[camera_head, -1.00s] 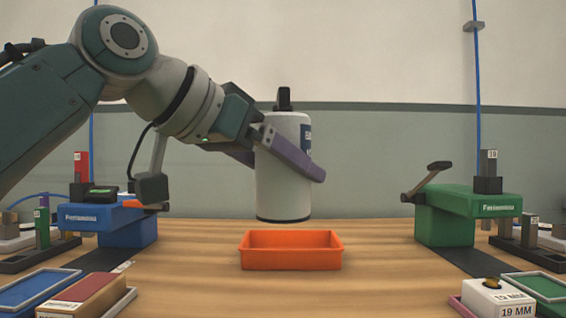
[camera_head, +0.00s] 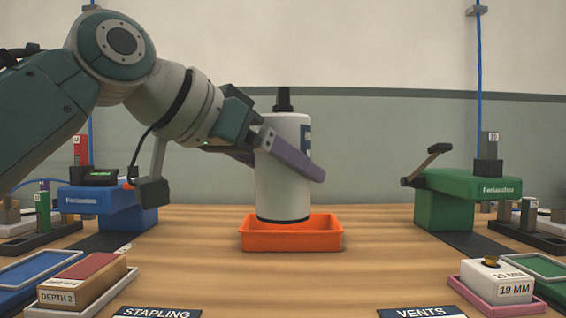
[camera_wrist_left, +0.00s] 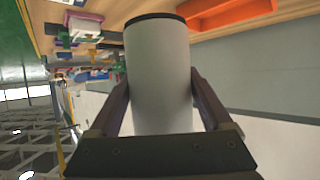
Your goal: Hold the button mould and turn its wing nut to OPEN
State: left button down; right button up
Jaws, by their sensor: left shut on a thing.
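The button mould (camera_head: 482,284) seems to be the white block marked 19 MM at the front right, on a pink tray. A small brass piece on its top (camera_head: 490,262), perhaps the wing nut, is too small to read a position from. My left gripper (camera_head: 305,172) is shut on a white bottle (camera_head: 281,190) with a black top, held upright at mid-table, far from the mould. The bottle also shows between the fingers in the left wrist view (camera_wrist_left: 160,80). My right gripper is not in view.
The bottle's base overlaps an orange tray (camera_head: 292,243) in the head view; the wrist view shows that tray apart from it. A blue press (camera_head: 125,220) stands left, a green one (camera_head: 445,208) right. A red-topped block (camera_head: 85,280) lies front left. The front middle is clear.

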aim_at(283, 220)
pick_arm(q)
jog(key=shift+f, duration=0.15)
jog(key=shift+f+b, duration=0.4)
jog(key=shift+f, duration=0.3)
jog(key=shift+f+b, duration=0.3)
jog(key=shift+f, duration=0.4)
jog(key=shift+f+b, duration=0.3)
jog(key=shift+f, duration=0.4)
jog(key=shift+f+b, duration=0.35)
jog(key=shift+f, duration=0.35)
jog(key=shift+f, duration=0.35)
jog(key=shift+f+b, duration=0.5)
jog(key=shift+f, duration=0.2)
jog(key=shift+f+b, duration=0.35)
jog(key=shift+f, duration=0.35)
jog(key=shift+f, duration=0.35)
